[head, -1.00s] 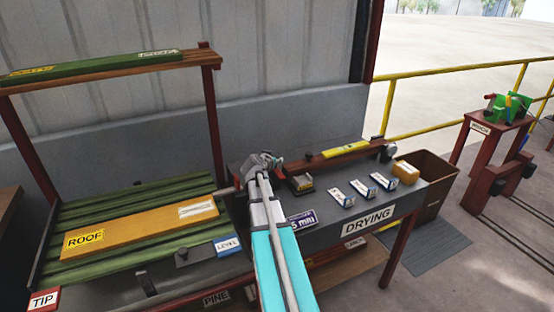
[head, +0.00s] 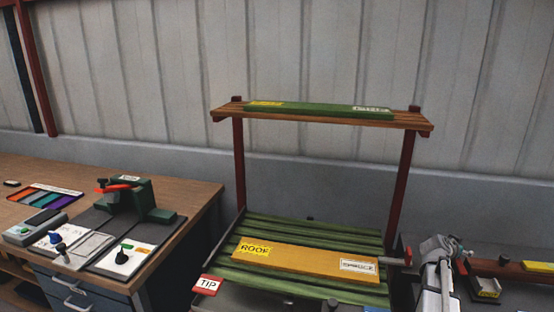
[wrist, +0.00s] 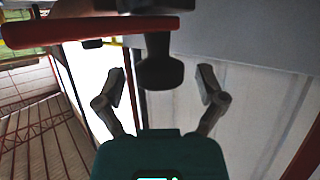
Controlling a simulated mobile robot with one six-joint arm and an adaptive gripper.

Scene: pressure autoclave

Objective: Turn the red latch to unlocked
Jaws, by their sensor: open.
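I cannot tell for certain which part is the red latch. A red lever (head: 113,187) sits on a dark green clamp-like device on the left bench. A red bar (wrist: 90,31) runs across the top left of the wrist view, close to the camera. A black knob (wrist: 160,70) hangs beside it, in line with the gap between my fingers. My gripper (wrist: 160,85) is open with nothing held; in the head view, my gripper (head: 440,248) is at the right, just right of the rack's post, its fingers unclear.
A green slatted rack (head: 310,228) with an orange ROOF plank (head: 305,262) stands left of my arm. The left bench (head: 190,190) carries small devices and switches. A dark table (head: 520,255) with a brown-red bar is at the right.

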